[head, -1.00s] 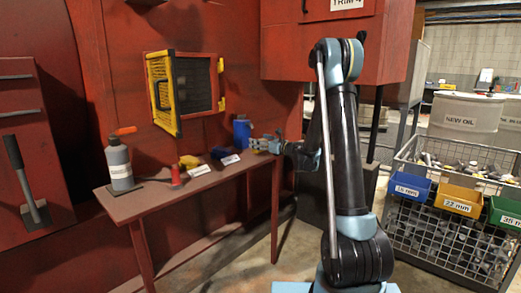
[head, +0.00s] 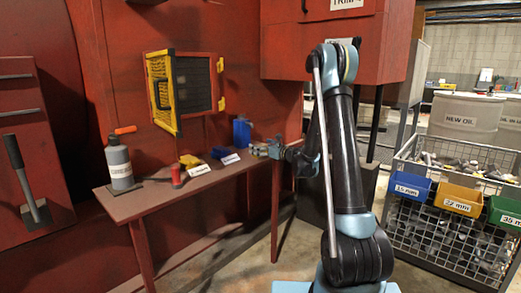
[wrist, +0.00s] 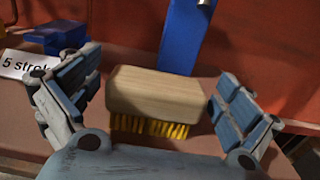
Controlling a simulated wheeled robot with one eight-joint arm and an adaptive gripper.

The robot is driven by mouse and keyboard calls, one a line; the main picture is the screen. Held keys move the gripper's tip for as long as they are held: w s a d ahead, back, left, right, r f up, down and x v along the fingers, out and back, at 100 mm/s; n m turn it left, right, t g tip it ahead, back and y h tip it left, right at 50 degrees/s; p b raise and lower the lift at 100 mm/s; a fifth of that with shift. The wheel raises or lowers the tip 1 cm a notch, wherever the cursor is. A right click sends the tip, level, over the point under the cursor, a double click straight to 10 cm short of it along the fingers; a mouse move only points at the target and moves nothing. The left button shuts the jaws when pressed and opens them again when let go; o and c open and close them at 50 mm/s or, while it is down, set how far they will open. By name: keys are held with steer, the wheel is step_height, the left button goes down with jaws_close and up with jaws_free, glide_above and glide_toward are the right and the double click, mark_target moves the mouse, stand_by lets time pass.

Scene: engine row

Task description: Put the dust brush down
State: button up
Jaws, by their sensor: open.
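The dust brush (wrist: 157,95) has a pale wooden block and yellow bristles pointing toward the wrist camera. It lies between the spread fingers of my gripper (head: 262,149), with a visible gap on each side in the wrist view. My gripper is open, at the right end of the narrow red table (head: 150,203). The brush appears to be at the tabletop, but its contact with the surface is hard to see. In the head view I cannot make the brush out beside the fingers.
A blue container (head: 242,132) stands just behind the brush. Blue (head: 220,152), yellow (head: 190,161) and red (head: 176,175) items, white labels and a grey bottle (head: 118,163) are farther left. The red wall is close behind; a wire basket (head: 440,225) stands at the right.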

steer(key=shift+r, duration=0.1)
steer(key=v, duration=1.2)
steer(key=s+d+n+g+h, duration=0.2)
steer(key=s+n+g+h, duration=0.3)
steer(key=s+n, duration=1.2)
steer(key=s+d+f+n+g+h, duration=0.1)
steer(key=s+d+f+n+h, duration=0.2)
steer(key=s, duration=0.6)
steer(key=s+d+f+n+g+h, duration=0.1)
steer(key=s+d+f+n+h, duration=0.2)
steer(key=s+d, duration=0.5)
steer(key=s+d+f+n+g+h, duration=0.1)
steer(key=s+d+f+n+h, duration=0.2)
steer(key=s, duration=0.8)
steer(key=shift+d+g, duration=0.4)
steer(key=shift+d, duration=0.8)
steer(key=shift+s+f, duration=0.1)
